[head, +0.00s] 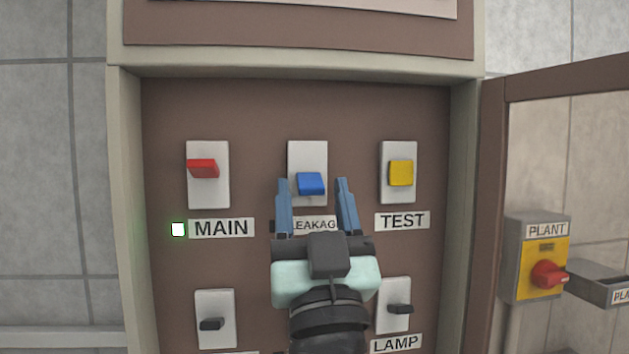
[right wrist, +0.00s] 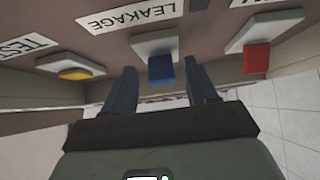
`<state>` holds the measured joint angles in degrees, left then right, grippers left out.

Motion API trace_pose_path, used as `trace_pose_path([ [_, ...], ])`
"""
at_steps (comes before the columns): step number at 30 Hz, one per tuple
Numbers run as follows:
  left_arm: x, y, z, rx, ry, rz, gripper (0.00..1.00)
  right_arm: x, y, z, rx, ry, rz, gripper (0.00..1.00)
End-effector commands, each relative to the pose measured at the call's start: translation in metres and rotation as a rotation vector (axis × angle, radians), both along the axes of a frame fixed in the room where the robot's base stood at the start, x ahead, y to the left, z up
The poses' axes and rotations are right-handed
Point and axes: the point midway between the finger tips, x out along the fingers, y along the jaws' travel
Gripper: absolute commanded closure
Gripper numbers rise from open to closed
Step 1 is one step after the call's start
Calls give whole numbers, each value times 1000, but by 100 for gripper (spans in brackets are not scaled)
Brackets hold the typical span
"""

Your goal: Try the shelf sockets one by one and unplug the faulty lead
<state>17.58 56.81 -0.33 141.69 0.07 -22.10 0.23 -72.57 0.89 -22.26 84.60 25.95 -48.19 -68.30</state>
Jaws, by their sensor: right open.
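My right gripper (head: 315,208) is open, its two blue-grey fingers on either side of the blue LEAKAGE switch (head: 311,184) in the head view. In the right wrist view the same gripper (right wrist: 164,92) has the blue switch (right wrist: 161,68) between its fingers; I cannot tell whether they touch it. The red MAIN switch (head: 203,169) is to the left, with a lit green lamp (head: 178,229) below it. The yellow TEST button (head: 401,173) is to the right. No shelf sockets or leads show. My left gripper is not in view.
Two black switches sit lower in the panel, one at left (head: 211,324) and one above the LAMP label (head: 400,309). An open cabinet door frame (head: 491,200) stands at right. Beyond it are a yellow PLANT box with a red knob (head: 549,274) and a grey tray (head: 600,290).

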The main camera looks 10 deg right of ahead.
Motion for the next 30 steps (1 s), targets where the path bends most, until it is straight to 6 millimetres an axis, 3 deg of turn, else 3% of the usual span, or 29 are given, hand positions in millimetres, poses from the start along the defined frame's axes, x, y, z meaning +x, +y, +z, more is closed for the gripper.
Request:
trace_pose_path([
  [12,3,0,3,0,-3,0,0,-1,1,3,-1,1,-2,43],
  [13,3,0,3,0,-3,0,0,-1,1,3,-1,1,-2,46],
  [18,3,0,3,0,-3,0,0,-1,1,3,-1,1,-2,99],
  [30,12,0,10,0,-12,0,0,-3,1,8,1,60,-1,99],
])
